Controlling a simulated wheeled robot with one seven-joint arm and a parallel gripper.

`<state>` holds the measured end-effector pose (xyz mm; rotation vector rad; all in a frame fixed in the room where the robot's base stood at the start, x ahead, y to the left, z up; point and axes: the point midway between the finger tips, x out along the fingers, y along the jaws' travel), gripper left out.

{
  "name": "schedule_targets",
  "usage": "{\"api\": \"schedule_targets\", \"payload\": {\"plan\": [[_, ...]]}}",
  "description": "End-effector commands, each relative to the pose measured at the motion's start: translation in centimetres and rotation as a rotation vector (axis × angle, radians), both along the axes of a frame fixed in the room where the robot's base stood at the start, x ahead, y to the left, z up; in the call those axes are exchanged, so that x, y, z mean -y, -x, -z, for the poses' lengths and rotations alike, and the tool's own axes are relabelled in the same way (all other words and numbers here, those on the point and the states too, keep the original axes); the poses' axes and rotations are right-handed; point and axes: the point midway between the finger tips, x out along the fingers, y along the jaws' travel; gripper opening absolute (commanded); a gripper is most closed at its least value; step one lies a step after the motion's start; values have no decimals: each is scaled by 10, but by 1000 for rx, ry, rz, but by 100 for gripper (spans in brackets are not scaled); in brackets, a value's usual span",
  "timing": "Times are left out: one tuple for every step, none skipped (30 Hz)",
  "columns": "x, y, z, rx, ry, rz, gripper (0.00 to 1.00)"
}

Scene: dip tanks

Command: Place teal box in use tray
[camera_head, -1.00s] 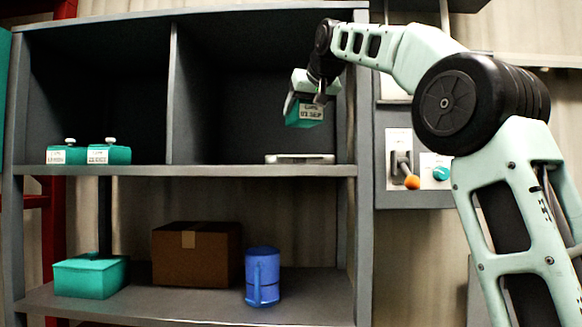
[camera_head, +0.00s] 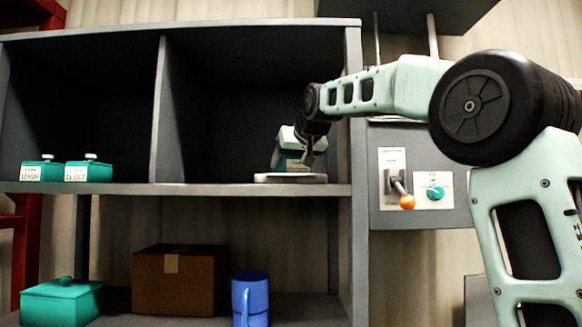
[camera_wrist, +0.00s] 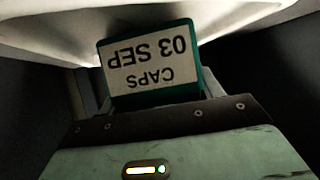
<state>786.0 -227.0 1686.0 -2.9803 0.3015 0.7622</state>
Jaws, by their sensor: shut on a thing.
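My gripper (camera_head: 296,150) is shut on a teal box (camera_wrist: 150,68) in the right compartment of the shelf. The box's white label reads "CAPS 03 SEP", upside down in the wrist view. The pale, flat tray (camera_head: 290,178) lies on the shelf board. The box is low over the tray, at its surface; I cannot tell whether they touch. In the head view my gripper partly hides the box. A pale surface, probably the tray, spans the top of the wrist view.
Two labelled teal boxes (camera_head: 42,172) (camera_head: 89,173) stand in the left compartment, beyond a divider (camera_head: 165,110). Below are a teal lidded box (camera_head: 60,302), a cardboard box (camera_head: 180,280) and a blue mug (camera_head: 250,300). A lever panel (camera_head: 393,185) is right of the shelf post.

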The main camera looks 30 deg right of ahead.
Motion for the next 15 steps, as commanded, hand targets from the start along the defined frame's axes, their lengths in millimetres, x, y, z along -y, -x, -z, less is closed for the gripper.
{"api": "schedule_targets", "payload": {"plan": [[0,1,5,-1,0,0,41],[0,1,7,0,0,0,41],[0,1,9,2,0,0,41],[0,1,11,2,0,0,41],[0,1,11,2,0,0,41],[0,1,12,2,0,0,41],[0,1,12,3,1,0,41],[0,1,12,3,1,0,41],[0,0,12,3,1,0,41],[0,0,12,2,0,0,41],[0,0,12,2,0,0,41],[0,0,12,2,0,0,41],[0,0,13,2,0,0,41],[0,0,14,2,0,0,41],[0,0,15,1,0,0,68]]}}
